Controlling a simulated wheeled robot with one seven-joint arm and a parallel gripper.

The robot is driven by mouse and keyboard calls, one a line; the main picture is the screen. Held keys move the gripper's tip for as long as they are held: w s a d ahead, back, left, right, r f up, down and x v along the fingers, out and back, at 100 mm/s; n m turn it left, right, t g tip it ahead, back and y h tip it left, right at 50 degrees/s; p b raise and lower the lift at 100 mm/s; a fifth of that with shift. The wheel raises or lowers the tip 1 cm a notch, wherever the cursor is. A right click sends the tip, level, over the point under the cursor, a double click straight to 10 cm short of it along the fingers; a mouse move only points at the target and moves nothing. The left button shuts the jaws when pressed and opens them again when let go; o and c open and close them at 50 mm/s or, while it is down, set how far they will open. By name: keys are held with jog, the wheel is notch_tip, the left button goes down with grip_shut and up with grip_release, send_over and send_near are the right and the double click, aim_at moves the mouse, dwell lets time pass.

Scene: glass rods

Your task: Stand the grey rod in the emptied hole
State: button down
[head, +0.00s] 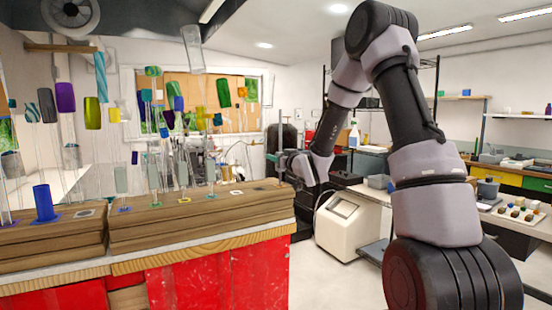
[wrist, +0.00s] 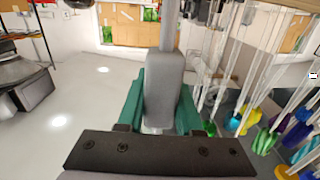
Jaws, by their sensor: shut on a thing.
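My gripper (wrist: 160,104) is shut on the grey rod in the wrist view. Its green fingers sit on either side of the rod's thick grey end (wrist: 164,88), and a thinner grey shaft (wrist: 168,28) runs on to the picture's top edge. The shaft's far end is out of view. The wooden board (head: 190,222) carries small collars. A pale one (head: 237,192) and a grey one (head: 86,212) have no rod standing in them.
Several glass rods with coloured ends, such as a purple one (head: 65,97) and a yellow one (head: 92,113), stand close together on the board. A blue cylinder (head: 43,203) stands at the left. The board rests on a red cabinet (head: 222,275). The board's right end looks less crowded.

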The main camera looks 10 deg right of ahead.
jog(key=shift+f, duration=0.2)
jog(key=c, duration=0.5)
grip_release()
jog(key=s+d+r+m+g+h, duration=0.25)
jog(key=s+d, duration=0.25)
jog(key=s, duration=0.5)
jog(key=s+d+r+m+g+h, duration=0.2)
jog(key=s+d+r+m+h, duration=0.15)
jog(key=s, duration=0.65)
jog(key=s+a+r+g+y, duration=0.1)
jog(key=s+g, duration=0.1)
jog(key=s, duration=0.8)
jog(key=s+a+r+m+g+y, duration=0.1)
jog(key=s+g, duration=0.2)
jog(key=s, duration=0.8)
jog(key=shift+s+a+r+m, duration=0.15)
jog(key=shift+s+r+m, duration=0.05)
jog(key=shift+r+m, duration=0.15)
